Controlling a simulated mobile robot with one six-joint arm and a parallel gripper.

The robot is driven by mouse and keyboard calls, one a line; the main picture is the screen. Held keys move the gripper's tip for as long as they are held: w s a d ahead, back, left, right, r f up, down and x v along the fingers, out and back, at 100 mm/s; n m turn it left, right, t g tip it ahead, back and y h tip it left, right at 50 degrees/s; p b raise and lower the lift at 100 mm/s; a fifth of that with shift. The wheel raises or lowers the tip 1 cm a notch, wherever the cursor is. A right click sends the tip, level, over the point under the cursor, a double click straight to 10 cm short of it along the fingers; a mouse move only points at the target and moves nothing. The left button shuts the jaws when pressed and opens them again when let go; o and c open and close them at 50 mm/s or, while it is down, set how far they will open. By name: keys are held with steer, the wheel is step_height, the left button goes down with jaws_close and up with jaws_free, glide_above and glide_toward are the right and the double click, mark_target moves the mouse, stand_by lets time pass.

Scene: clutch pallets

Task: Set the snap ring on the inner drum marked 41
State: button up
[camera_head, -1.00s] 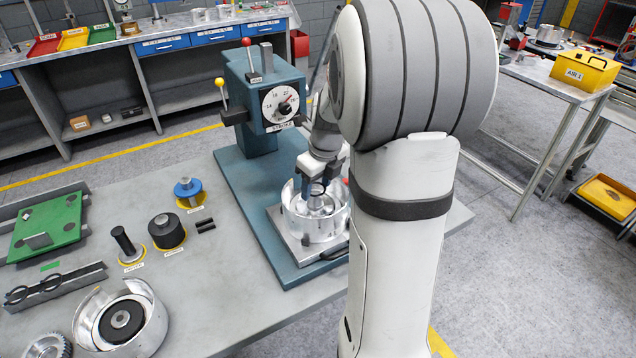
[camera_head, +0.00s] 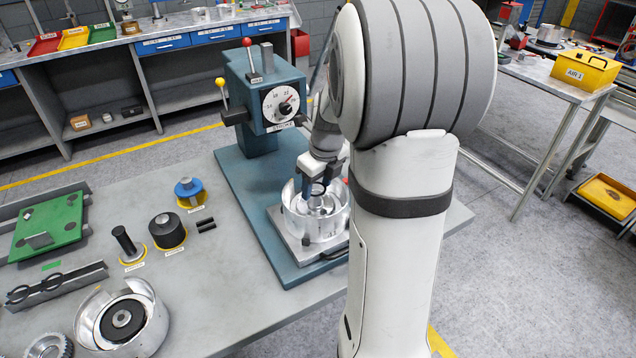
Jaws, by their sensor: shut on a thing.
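My gripper (camera_head: 318,187) points down over a silvery open drum (camera_head: 303,226) on the press bed. It is shut on a thin dark snap ring (camera_head: 317,190), which shows between the fingertips, inside the outline of the drum's mouth. I cannot tell whether the ring touches the drum's inner part (camera_head: 320,203). My arm hides the drum's right edge. A second silvery drum (camera_head: 152,325), with a dark disc inside, stands at the front left of the bench.
The teal press (camera_head: 262,110) with its dial rises behind the drum. Dark rings (camera_head: 50,282) sit on a slotted rack at left. A black cylinder (camera_head: 166,232), a black handled tool (camera_head: 124,241) and a blue spool (camera_head: 188,190) stand mid-bench. The bench front (camera_head: 220,310) is clear.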

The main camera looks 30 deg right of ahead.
stand_by(0.3)
steer(key=o, duration=1.1)
steer(key=shift+r, duration=0.1)
step_height(320, 180, up, 9)
steer(key=p, duration=0.7)
steer(key=shift+p, duration=0.4)
